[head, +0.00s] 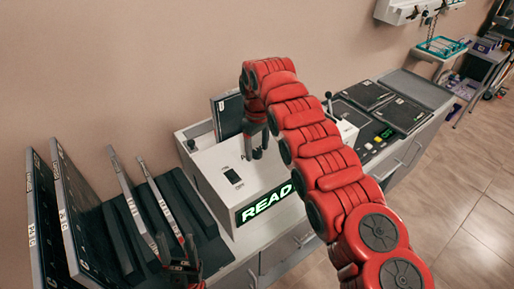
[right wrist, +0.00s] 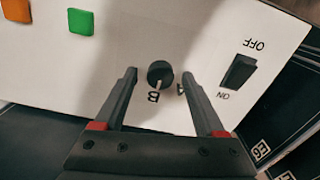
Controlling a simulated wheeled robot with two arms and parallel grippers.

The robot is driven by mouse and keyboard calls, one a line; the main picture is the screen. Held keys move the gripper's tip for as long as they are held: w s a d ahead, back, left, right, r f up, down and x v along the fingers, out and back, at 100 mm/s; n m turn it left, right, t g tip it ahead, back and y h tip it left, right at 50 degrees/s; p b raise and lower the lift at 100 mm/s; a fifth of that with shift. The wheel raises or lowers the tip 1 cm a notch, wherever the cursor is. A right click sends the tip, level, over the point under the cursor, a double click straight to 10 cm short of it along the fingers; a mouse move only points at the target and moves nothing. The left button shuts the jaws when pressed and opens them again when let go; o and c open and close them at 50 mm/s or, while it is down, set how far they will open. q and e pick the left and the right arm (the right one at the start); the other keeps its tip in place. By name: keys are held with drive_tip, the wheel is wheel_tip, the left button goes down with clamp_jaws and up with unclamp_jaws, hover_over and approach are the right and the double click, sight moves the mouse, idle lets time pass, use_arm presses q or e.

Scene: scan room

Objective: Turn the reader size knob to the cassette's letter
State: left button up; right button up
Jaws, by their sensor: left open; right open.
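The white reader (head: 215,165) stands on the counter with a lit green sign starting "READ". Its round black size knob (right wrist: 160,70) shows in the right wrist view; its pale pointer line aims toward the printed letter B. Another letter beside it is partly covered by a finger. My right gripper (right wrist: 160,78) is open, its fingertips on either side of the knob and apart from it in the picture. In the head view my right gripper (head: 256,153) hides the knob. A dark cassette (head: 228,115) stands at the reader's back; its letter is too small to read. My left gripper (head: 180,254) is open.
An ON/OFF switch (right wrist: 240,71) sits beside the knob, with green (right wrist: 80,21) and orange (right wrist: 17,9) buttons on the other side. Several upright plates (head: 70,215) stand in a rack at left. Dark flat panels (head: 403,114) lie on the counter at right.

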sight(256, 151)
wheel_tip(256, 151, up, 2)
drive_tip(key=shift+a+r, duration=0.1)
drive_tip(key=shift+r, duration=0.1)
wheel_tip(256, 151, up, 4)
drive_tip(key=shift+a+f+p, duration=0.1)
drive_tip(key=shift+p, duration=0.75)
wheel_tip(256, 151, up, 11)
drive_tip(key=p, duration=1.1)
drive_tip(key=shift+d, duration=0.2)
